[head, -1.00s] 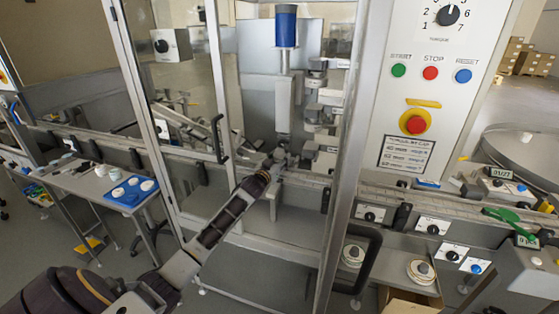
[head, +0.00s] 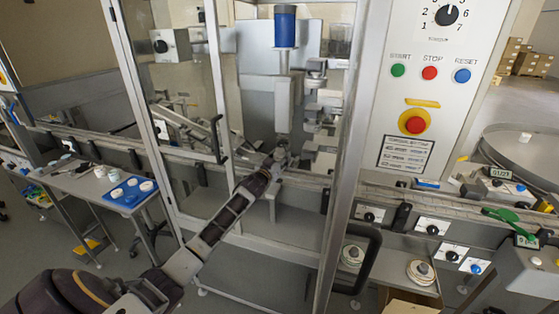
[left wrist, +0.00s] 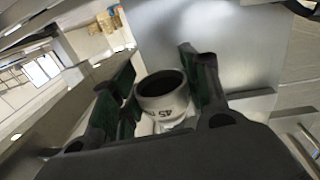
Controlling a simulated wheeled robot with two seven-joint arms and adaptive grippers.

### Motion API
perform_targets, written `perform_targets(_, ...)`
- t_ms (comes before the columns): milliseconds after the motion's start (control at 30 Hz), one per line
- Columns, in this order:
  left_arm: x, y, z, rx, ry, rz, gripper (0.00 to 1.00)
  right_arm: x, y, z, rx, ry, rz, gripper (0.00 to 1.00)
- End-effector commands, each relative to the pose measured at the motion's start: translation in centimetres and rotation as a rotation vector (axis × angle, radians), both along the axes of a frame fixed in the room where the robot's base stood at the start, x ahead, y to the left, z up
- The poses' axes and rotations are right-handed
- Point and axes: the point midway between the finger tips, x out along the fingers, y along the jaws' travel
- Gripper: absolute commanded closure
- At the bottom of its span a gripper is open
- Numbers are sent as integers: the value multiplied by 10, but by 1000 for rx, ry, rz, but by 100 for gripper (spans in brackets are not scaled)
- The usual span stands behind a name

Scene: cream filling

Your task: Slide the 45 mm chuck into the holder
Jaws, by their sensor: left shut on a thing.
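The 45 mm chuck (left wrist: 164,98) is a pale ring with a dark round opening, marked "45", in the left wrist view. My left gripper (left wrist: 166,78) is shut on it, one dark green finger on each side. In the head view, my left gripper (head: 280,155) reaches through the machine's open front, at the lower end of the vertical spindle (head: 283,105) below a blue cylinder. The holder appears to be at the spindle's lower end. The gripper hides that spot, and I cannot tell whether the chuck touches it. My right gripper is not in view.
A metal door frame post (head: 345,190) stands right of my arm, and a glass door with a black handle (head: 218,140) on the left. A conveyor rail crosses behind my arm. A blue tray (head: 116,197) with white rings lies on a side table. A control panel (head: 425,90) is right.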

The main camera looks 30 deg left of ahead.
Motion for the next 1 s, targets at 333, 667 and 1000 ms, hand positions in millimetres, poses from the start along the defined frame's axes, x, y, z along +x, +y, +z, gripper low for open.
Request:
perform_targets(333, 5, 1, 1, 0, -1, 0, 78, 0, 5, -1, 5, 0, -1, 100)
perform_targets(667, 5, 1, 1, 1, -1, 0, 78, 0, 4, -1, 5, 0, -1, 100)
perform_targets(1000, 9, 2, 1, 1, -1, -1, 78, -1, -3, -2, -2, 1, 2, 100)
